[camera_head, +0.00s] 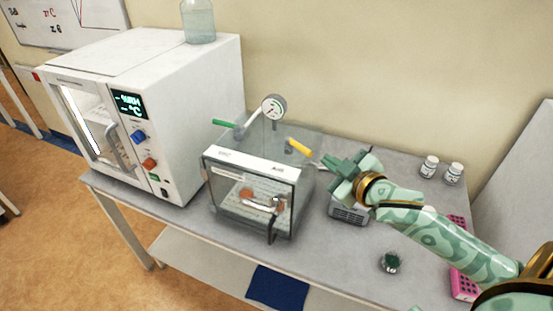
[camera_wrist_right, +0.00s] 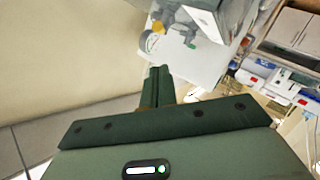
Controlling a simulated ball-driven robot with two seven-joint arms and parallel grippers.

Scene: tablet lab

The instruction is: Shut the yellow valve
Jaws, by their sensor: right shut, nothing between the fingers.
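The yellow valve (camera_head: 299,147) is a yellow lever handle at the top right of a clear-walled vacuum chamber (camera_head: 252,152). It slants down to the right in the head view. My right gripper (camera_head: 326,163) is just to the right of and slightly below the handle's end; its fingers are shut and hold nothing. A small gap shows between fingertips and handle, but whether they touch in depth I cannot tell. In the right wrist view, the closed fingers (camera_wrist_right: 158,72) point toward a small yellow patch, probably the handle (camera_wrist_right: 157,26). My left gripper is out of view.
A green lever (camera_head: 223,123) and a pressure gauge (camera_head: 274,107) are on the chamber's top. A white oven (camera_head: 150,100) stands to its left. A grey device (camera_head: 349,212) sits below my right gripper. Two white jars (camera_head: 429,166) stand at the back right.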

